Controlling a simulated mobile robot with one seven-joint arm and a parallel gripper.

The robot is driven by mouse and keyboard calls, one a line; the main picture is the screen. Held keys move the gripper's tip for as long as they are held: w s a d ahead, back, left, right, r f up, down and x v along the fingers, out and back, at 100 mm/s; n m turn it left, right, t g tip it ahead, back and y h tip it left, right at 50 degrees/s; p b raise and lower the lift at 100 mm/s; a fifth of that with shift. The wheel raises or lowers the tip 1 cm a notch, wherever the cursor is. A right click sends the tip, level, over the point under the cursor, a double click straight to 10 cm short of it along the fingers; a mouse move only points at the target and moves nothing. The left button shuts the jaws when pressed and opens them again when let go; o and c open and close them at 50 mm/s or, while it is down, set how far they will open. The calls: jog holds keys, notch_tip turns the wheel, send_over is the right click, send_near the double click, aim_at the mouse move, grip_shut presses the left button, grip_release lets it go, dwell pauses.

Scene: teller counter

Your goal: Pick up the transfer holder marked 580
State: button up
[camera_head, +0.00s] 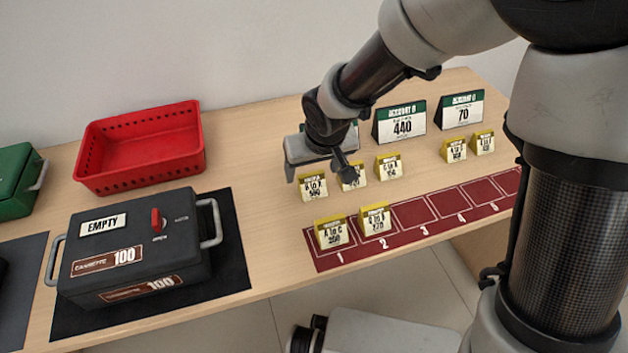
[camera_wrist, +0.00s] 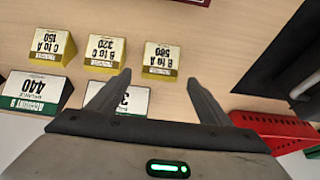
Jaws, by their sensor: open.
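The transfer holder marked 580 (camera_head: 313,187) is a small yellow tent-shaped holder with a white label, standing leftmost in the middle row on the counter. In the wrist view the 580 holder (camera_wrist: 161,60) appears upside down, just beyond the fingertips and roughly centred between them. My gripper (camera_head: 320,174) is above and behind this holder in the head view. It also shows in the wrist view (camera_wrist: 159,80), where its fingers are apart with nothing between them. My gripper partly hides the neighbouring holder marked 320 (camera_wrist: 103,53) in the head view.
The 150 holder (camera_wrist: 51,48) stands beyond the 320 one. Account signs 440 (camera_head: 401,125) and 70 (camera_head: 461,110) stand behind. A numbered red strip (camera_head: 455,226) lies in front, with holders on slots 1 and 2. A red basket (camera_head: 143,150) and black cassette (camera_head: 135,260) stand left.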

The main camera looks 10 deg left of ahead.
aim_at(312, 177)
jog(key=b+x, duration=0.1)
jog(key=x, duration=0.4)
jog(key=shift+s+d+f+b, duration=0.1)
jog(key=shift+s+f+b, duration=0.05)
jog(key=shift+b, duration=0.25)
jog(key=c, duration=1.1)
jog(key=shift+c, duration=0.2)
